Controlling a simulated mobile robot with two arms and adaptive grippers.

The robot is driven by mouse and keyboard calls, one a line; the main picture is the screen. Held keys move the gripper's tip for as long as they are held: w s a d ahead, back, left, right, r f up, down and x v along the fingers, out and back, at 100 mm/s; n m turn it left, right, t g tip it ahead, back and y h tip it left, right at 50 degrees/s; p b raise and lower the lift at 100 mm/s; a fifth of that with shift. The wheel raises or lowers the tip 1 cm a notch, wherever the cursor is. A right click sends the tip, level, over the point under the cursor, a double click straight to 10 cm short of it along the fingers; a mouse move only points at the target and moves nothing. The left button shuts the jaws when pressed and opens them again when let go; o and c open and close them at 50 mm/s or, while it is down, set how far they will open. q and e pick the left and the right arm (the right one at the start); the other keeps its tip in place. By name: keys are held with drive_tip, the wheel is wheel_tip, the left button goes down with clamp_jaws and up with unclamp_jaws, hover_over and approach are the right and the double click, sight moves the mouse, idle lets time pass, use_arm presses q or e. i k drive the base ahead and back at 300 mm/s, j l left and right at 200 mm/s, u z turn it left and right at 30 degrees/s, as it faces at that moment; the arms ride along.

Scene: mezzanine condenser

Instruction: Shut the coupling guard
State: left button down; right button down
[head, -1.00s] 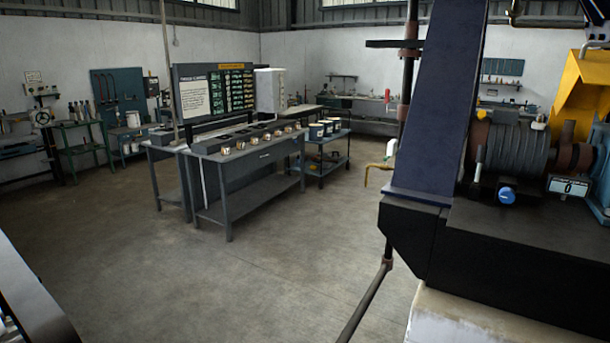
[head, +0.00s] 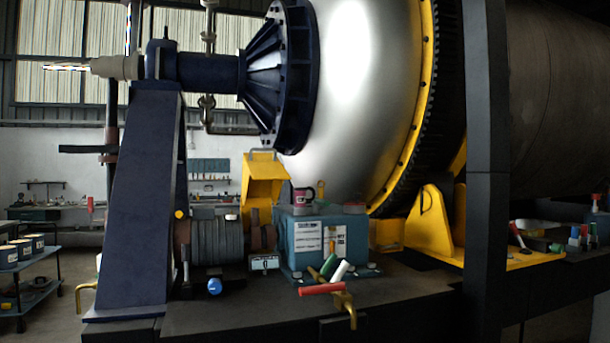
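The yellow coupling guard (head: 264,184) stands raised in the head view, with a grey handle on its top edge. It sits between the ribbed motor (head: 215,241) and the blue-grey gearbox box (head: 318,243). Below it the brown, round coupling (head: 263,238) shows uncovered. The guard looks open. Neither of my grippers is in view.
A counter sign (head: 264,263) and a blue knob (head: 214,286) are in front of the motor. Red, green and white handles (head: 322,289) lie near the bench's front edge. A red mug (head: 303,197) stands on the gearbox. A dark post (head: 485,170) rises at right.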

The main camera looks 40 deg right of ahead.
sight(264, 174)
drive_tip(key=z, duration=0.95)
drive_tip(key=i+j, duration=0.1)
drive_tip(key=i, duration=0.05)
